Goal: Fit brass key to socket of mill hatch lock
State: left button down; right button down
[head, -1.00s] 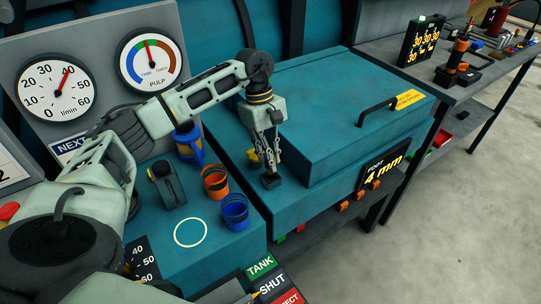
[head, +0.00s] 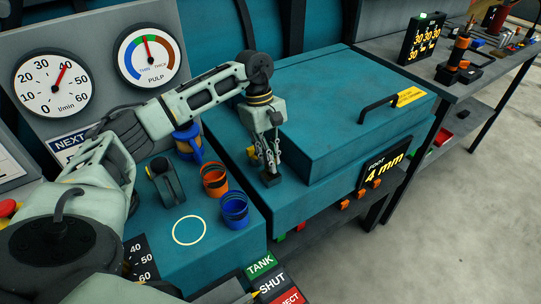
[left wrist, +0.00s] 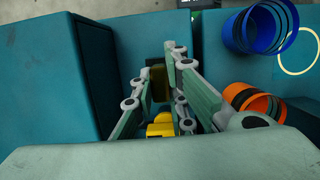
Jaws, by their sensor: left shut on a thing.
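My left gripper (head: 271,158) points down over the teal ledge beside the raised hatch lid (head: 345,110). Its fingers are shut on a small dark olive-brown block (left wrist: 158,80), which I take to be the brass key; it shows at the fingertips in the head view (head: 271,180). The fingers hide much of it. A bright yellow piece (left wrist: 162,126) lies close behind the fingers and shows partly in the head view (head: 252,153). I cannot tell whether it belongs to the lock. The socket is not clearly visible. My right gripper is not in view.
A black handle (head: 378,108) rises from the lid.

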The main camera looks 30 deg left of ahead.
pick_arm(q)
jog(key=shift+f+b, duration=0.95)
jog(key=shift+f, duration=0.3)
jog(key=c, duration=1.7)
grip_release()
jog(key=shift+o, duration=0.2)
jog(key=v, duration=1.2)
